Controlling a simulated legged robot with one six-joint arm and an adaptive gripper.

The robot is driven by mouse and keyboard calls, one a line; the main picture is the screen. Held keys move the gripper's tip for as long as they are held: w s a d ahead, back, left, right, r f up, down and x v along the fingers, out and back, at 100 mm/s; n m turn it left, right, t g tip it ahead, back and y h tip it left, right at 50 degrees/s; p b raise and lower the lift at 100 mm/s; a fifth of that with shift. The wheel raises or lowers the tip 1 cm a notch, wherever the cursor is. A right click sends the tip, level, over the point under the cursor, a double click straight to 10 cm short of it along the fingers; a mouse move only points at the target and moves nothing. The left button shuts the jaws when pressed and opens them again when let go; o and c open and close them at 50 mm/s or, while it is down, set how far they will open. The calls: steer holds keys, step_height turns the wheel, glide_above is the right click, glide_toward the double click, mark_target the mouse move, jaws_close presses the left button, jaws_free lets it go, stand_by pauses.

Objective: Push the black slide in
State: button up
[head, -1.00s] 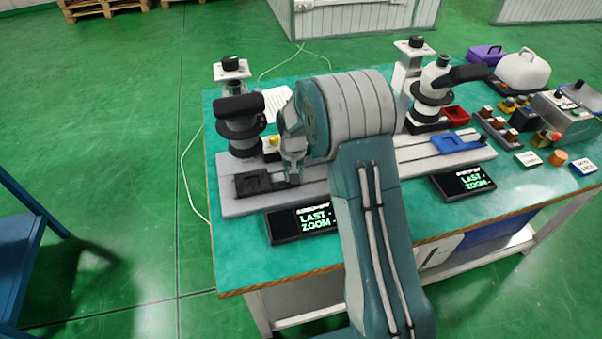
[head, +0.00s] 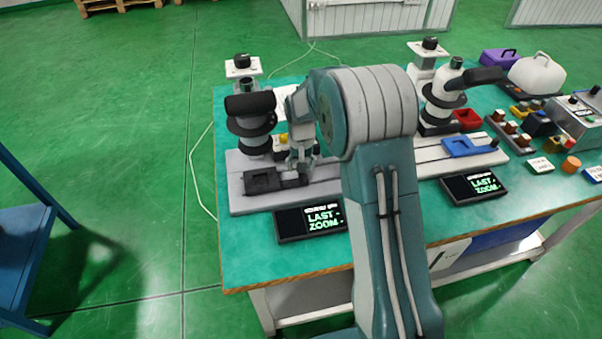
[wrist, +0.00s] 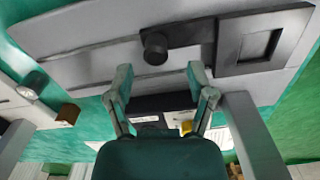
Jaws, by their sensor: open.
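The black slide (head: 262,182) lies on the grey base at the left station, below the left microscope. It is a flat plate with a square recess and a bar ending in a round black knob; both also show in the wrist view, the slide (wrist: 230,62) at upper right and the knob (wrist: 155,47) at upper middle. My gripper (head: 302,164) is just over the bar end of the slide. In the wrist view my gripper (wrist: 160,74) is open and empty, its fingertips apart on either side of the knob's line. I cannot tell whether they touch it.
The left microscope (head: 250,125) stands close behind the slide. A dark display (head: 311,221) lies in front of the base. A second station with a blue slide (head: 468,146) and another microscope (head: 443,95) stands to the right. Bare green tabletop (head: 245,240) is at front left.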

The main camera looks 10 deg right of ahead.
steer(key=r, duration=0.6)
steer(key=shift+a+r, duration=0.3)
steer(key=shift+r, duration=0.75)
steer(key=shift+r, duration=0.1)
steer(key=s+r+t, duration=0.3)
steer(key=s+r, duration=1)
steer(key=s, duration=0.1)
steer(key=s+d+r+n+t, duration=0.1)
steer(key=s+t, duration=0.1)
steer(key=s, duration=1.5)
steer(key=shift+s+d+n+t, duration=0.2)
steer(key=shift+n+t, duration=0.1)
steer(key=shift+n, duration=0.1)
steer(key=shift+w+r, duration=0.1)
